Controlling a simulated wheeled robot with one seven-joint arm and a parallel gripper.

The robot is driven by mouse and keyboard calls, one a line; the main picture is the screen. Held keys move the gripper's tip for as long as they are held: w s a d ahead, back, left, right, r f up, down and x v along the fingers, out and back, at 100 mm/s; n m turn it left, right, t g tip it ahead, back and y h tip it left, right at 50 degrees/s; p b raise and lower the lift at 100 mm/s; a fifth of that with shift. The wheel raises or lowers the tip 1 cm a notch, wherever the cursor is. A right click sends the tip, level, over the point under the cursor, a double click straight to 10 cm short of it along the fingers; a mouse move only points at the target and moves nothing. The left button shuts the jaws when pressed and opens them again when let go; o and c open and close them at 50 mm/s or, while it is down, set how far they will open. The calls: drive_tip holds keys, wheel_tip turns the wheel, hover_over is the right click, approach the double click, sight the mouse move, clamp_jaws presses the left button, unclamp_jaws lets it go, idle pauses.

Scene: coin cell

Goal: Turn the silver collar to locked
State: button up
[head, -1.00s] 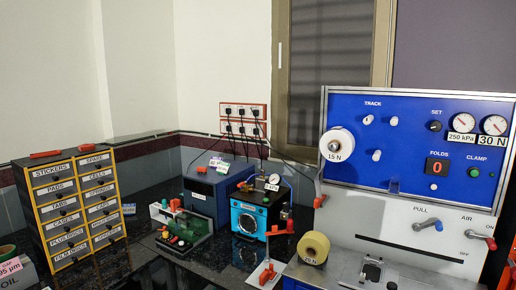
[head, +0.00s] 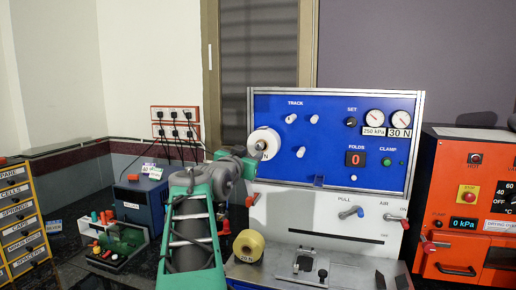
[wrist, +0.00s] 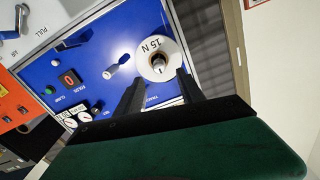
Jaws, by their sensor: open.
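The white roll marked 15 N (head: 265,138) sits on the upper left of the blue panel (head: 330,170). In the wrist view the roll (wrist: 146,49) has a small grey hub (wrist: 158,66) at its centre. This hub may be the silver collar; I cannot read any locked mark on it. My gripper (wrist: 160,77) is open, its two dark fingers pointing at the roll, with the hub between their directions. I see no contact.
A silver lever (head: 351,212) marked PULL and a red-handled AIR lever are on the grey lower panel. An orange oven (head: 465,215) stands at right. A blue box (head: 140,200) is at left.

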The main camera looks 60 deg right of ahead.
sight(258, 147)
drive_tip(key=d+p, duration=0.1)
drive_tip(key=d, duration=0.1)
drive_tip(key=d+p, duration=0.1)
drive_tip(key=d, duration=0.4)
drive_tip(key=shift+w+r+p, duration=0.25)
drive_tip(key=shift+w+p, duration=0.15)
drive_tip(key=shift+w+d+f, duration=0.1)
drive_tip(key=shift+d, duration=0.3)
clamp_jaws()
